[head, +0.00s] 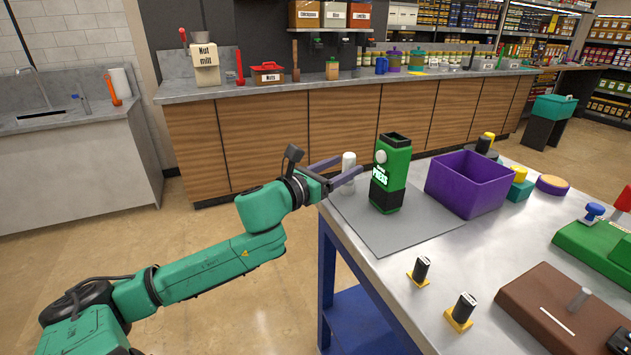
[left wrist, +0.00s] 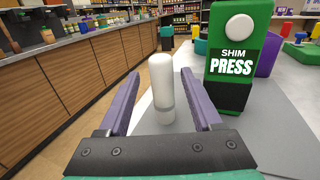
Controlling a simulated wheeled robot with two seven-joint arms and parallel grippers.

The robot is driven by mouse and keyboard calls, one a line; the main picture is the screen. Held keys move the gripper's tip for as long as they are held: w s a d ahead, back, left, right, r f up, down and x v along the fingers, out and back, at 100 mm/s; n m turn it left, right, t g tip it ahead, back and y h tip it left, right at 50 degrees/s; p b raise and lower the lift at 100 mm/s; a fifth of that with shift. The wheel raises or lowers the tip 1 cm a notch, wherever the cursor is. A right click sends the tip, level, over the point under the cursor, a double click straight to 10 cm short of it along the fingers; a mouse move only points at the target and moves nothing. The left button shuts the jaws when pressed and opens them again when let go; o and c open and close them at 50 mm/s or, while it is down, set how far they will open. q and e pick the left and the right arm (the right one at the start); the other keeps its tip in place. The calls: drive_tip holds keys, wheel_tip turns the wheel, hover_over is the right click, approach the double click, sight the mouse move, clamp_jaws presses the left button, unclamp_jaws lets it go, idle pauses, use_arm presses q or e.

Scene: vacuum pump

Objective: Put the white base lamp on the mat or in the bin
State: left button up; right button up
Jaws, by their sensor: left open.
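A white cylinder with a rounded top (head: 349,160), which I take for the white base lamp, stands upright at the left end of the grey mat (head: 410,236). In the left wrist view the lamp (left wrist: 161,88) is between the two purple fingers of my left gripper (left wrist: 160,75), with a gap on each side. My left gripper (head: 352,164) is open around the lamp; one finger hides part of it in the head view. A purple bin (head: 466,194) stands right of the mat; its inside shows no contents. My right gripper is out of view.
A green and black shim press (head: 389,180) stands on the mat close to the right of the lamp. Two black cylinders in yellow holders (head: 421,268) and a brown fixture (head: 563,315) sit on the metal table toward the front. The front of the mat is clear.

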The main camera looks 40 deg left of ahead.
sight(345, 167)
use_arm(q)
drive_tip(key=shift+s+f, duration=0.1)
drive_tip(key=shift+s, duration=0.4)
drive_tip(key=shift+s+a, duration=0.2)
drive_tip(key=shift+s, duration=0.95)
drive_tip(key=s+a+p, duration=0.1)
drive_tip(key=s+p, duration=0.1)
drive_tip(key=s, duration=0.4)
drive_tip(key=shift+s+a, duration=0.15)
drive_tip(key=shift+s, duration=0.05)
